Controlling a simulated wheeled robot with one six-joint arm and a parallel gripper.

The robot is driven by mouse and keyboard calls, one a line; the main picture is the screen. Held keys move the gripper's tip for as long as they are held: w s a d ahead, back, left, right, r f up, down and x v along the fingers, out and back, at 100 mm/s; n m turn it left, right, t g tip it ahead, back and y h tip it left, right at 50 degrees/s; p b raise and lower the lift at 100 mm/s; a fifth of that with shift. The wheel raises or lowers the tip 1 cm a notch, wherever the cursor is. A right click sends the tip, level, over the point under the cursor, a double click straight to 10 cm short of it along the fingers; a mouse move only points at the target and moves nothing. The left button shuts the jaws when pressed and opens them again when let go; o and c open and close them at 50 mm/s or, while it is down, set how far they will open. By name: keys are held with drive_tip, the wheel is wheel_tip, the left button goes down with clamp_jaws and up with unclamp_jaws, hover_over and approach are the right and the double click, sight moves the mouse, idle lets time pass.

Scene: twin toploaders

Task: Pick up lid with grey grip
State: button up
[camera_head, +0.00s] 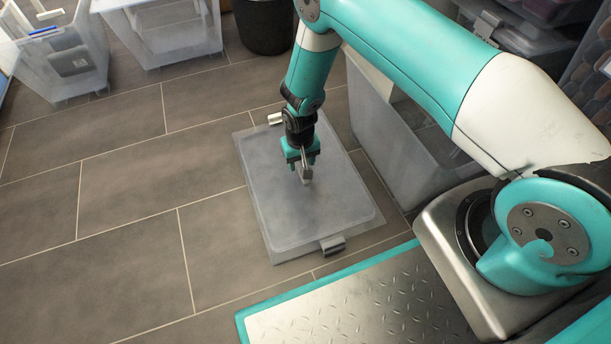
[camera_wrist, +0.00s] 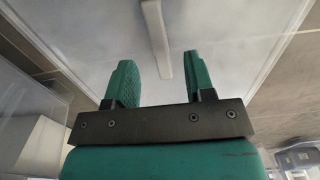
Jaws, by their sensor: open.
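A flat translucent grey lid (camera_head: 275,205) lies on the tiled floor in the head view, with latches at its far and near ends. A pale grey bar grip (camera_head: 307,178) stands at its middle, partly hidden by my gripper. My gripper (camera_head: 303,163) points down over the middle of the lid, at the grip. In the wrist view, my gripper (camera_wrist: 159,62) has its two green fingers apart. The grip (camera_wrist: 156,40) runs toward the gap between them, with the lid (camera_wrist: 225,40) behind. I cannot tell whether the fingers touch the grip.
A translucent bin (camera_head: 405,165) stands close to the right of the lid. More clear bins (camera_head: 65,70) (camera_head: 170,35) and a dark bucket (camera_head: 264,25) stand at the back. The floor left of the lid is clear.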

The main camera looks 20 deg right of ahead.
wheel_tip(320, 180, down, 4)
drive_tip(key=shift+r+b, duration=0.1)
drive_tip(key=shift+b, duration=1.15)
drive_tip(key=shift+c, duration=0.2)
clamp_jaws()
drive_tip(key=shift+r, duration=0.1)
